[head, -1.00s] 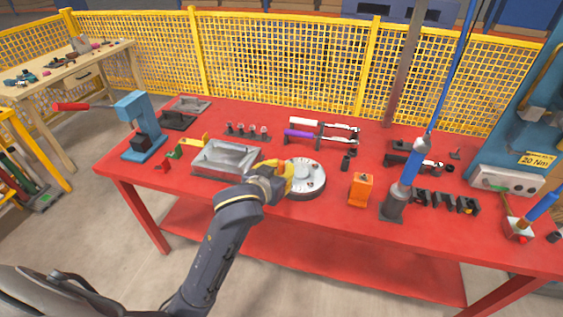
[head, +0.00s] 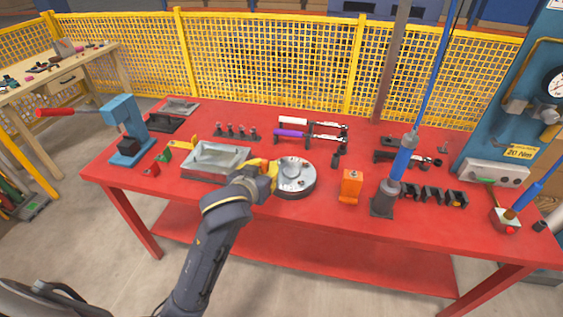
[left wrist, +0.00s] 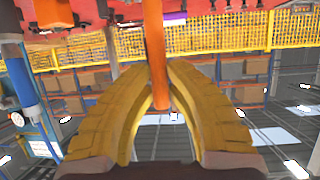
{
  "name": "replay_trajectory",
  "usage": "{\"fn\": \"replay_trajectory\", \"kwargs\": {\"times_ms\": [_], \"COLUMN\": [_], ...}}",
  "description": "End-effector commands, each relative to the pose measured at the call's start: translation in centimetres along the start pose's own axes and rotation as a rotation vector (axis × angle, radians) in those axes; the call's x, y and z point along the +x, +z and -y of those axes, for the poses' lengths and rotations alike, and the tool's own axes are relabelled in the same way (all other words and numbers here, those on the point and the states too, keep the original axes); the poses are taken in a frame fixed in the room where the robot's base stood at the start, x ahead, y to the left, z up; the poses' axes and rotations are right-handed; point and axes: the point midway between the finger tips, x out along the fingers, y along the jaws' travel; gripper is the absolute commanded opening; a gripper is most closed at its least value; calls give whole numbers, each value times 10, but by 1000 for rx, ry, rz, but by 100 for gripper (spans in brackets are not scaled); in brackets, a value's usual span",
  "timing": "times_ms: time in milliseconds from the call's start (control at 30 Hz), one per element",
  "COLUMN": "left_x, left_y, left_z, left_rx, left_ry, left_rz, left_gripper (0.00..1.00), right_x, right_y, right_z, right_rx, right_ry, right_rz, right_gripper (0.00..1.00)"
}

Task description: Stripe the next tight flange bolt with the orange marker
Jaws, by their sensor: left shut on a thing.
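The round grey flange (head: 298,181) lies on the red table, with bolts around its rim too small to judge. My left gripper (head: 266,172), with yellow fingers, is at the flange's left edge in the head view. In the left wrist view my left gripper (left wrist: 158,72) is shut on the orange marker (left wrist: 155,45), a thin rod between the two fingers. The marker's tip and any contact with a bolt are hidden in the head view. My right gripper is not in view.
A grey metal tray (head: 190,173) stands left of the flange. An orange block (head: 351,186) and a blue hanging tool (head: 402,160) stand to its right. Torque wrenches (head: 315,136) lie behind it. The table's front strip (head: 310,218) is clear.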

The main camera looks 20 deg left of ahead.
Motion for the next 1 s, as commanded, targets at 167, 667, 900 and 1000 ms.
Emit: {"fn": "replay_trajectory", "kwargs": {"times_ms": [167, 667, 900, 1000], "left_x": [0, 31, 106, 136], "left_y": [0, -56, -91, -98], "left_z": [0, 6, 14, 17], "left_rx": [0, -8, -13, -14], "left_ry": [0, -21, -35, -34], "left_rz": [0, -2, 2, 3], "left_gripper": [0, 0, 0, 0], "right_x": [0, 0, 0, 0], "right_y": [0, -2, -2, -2], "right_z": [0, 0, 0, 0], "right_rx": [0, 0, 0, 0], "right_ry": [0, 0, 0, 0], "right_rz": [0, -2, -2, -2], "right_gripper": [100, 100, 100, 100]}}
